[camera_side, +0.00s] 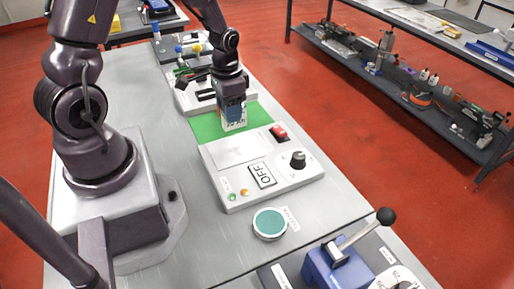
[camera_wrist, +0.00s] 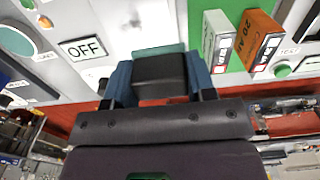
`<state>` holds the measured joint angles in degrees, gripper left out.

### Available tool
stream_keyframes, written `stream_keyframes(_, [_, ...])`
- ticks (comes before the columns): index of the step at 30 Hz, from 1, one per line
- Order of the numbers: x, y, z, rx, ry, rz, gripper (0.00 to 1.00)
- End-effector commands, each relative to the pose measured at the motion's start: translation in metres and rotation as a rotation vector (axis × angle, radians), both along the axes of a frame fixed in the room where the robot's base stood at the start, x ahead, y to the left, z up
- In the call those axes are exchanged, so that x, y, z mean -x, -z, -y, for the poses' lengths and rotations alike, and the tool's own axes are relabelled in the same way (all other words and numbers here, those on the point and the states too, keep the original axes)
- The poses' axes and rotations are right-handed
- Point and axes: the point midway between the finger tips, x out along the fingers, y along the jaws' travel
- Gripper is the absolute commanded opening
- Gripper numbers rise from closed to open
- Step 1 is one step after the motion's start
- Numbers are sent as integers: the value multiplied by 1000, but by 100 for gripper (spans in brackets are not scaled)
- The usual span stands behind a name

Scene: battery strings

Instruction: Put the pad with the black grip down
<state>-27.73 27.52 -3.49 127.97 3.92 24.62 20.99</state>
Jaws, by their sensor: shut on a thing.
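My gripper (camera_side: 233,104) is over the green mat (camera_side: 207,128), at the far end of the white control panel. In the wrist view its blue fingers are closed on a black grip (camera_wrist: 160,76). A teal edge (camera_wrist: 158,49), which looks like part of the pad, shows just beyond the grip. Its underside is hidden, so I cannot tell whether it touches anything. A grey-white battery block (camera_wrist: 216,42) and an orange battery block (camera_wrist: 254,40) stand side by side on the green mat, to the right of the grip in the wrist view.
The white panel (camera_side: 225,194) carries an OFF display (camera_side: 262,175), a red switch (camera_side: 279,131) and a black knob (camera_side: 298,159). A round teal disc (camera_side: 270,223) lies in front of it. A blue lever fixture (camera_side: 329,268) stands at the near right. Bare grey table (camera_side: 180,165) lies left of the panel.

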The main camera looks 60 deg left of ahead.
Motion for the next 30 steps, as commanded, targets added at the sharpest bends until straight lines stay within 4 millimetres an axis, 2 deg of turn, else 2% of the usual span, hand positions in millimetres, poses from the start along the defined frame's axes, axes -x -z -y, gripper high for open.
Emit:
stream_keyframes(5, [-3,0,6,0,20,1,25])
stream_keyframes(8, [-11,-3,23,-4,81,9,25])
stream_keyframes(11, [-20,-8,56,-7,189,19,25])
stream_keyframes(15, [-24,-16,117,-7,313,29,25])
stream_keyframes(18, [-17,-22,158,-3,340,31,25])
stream_keyframes(23, [4,-28,207,2,297,24,25])
stream_keyframes(26, [13,-29,219,2,212,16,25])
stream_keyframes(30, [18,-28,217,1,80,3,25])
